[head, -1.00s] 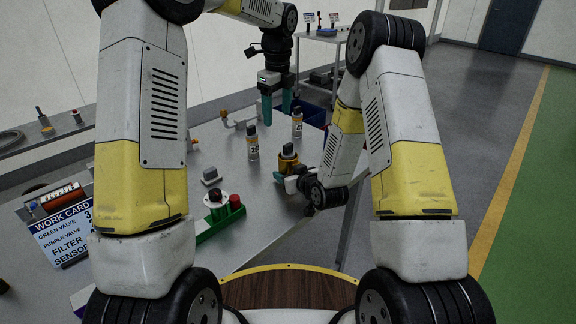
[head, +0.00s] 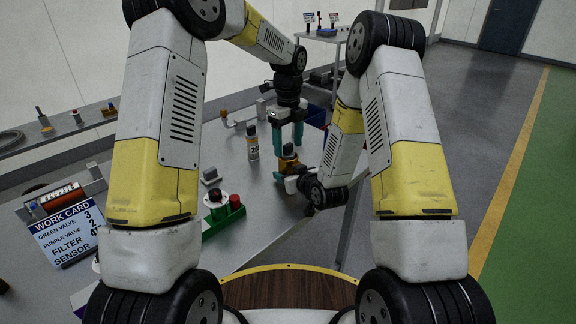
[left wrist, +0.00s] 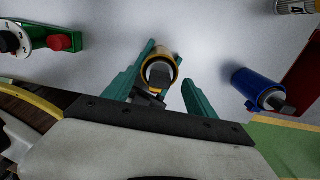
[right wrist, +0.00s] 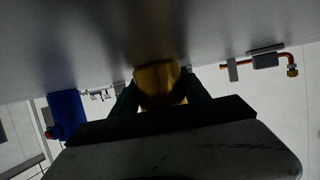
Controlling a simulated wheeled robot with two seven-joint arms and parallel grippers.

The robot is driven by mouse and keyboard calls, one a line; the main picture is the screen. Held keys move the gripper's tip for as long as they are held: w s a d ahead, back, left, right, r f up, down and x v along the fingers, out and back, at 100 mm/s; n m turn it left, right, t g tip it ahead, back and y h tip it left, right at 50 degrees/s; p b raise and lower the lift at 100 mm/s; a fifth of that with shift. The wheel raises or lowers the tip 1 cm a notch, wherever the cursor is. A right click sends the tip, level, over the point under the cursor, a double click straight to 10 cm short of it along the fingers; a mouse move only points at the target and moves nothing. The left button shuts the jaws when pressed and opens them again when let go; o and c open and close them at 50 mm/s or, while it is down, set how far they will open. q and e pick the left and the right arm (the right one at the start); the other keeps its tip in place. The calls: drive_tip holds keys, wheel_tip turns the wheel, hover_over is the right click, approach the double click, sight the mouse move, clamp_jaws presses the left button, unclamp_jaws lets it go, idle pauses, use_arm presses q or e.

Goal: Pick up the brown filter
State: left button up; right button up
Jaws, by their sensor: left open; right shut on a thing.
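The brown filter (head: 288,165) is a golden-brown cylinder with a dark top, near the right edge of the table. My right gripper (head: 292,183) reaches it from the side. In the right wrist view the filter (right wrist: 160,82) sits between the teal fingers, which are shut on it. My left gripper (head: 287,148) points down from above, its teal fingers open around the top of the filter. In the left wrist view the filter (left wrist: 160,72) lies between the spread fingers, nearer the left one. I cannot tell whether they touch it.
A labelled canister (head: 252,142) stands left of the left gripper. A blue cylinder (left wrist: 258,88) lies right of the filter in the left wrist view. A work card (head: 66,232) stands left.

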use_arm(q)
drive_tip(key=shift+f, duration=0.75)
clamp_jaws()
wheel_tip(320, 180, up, 18)
use_arm(e)
drive_tip(key=o, duration=1.7)
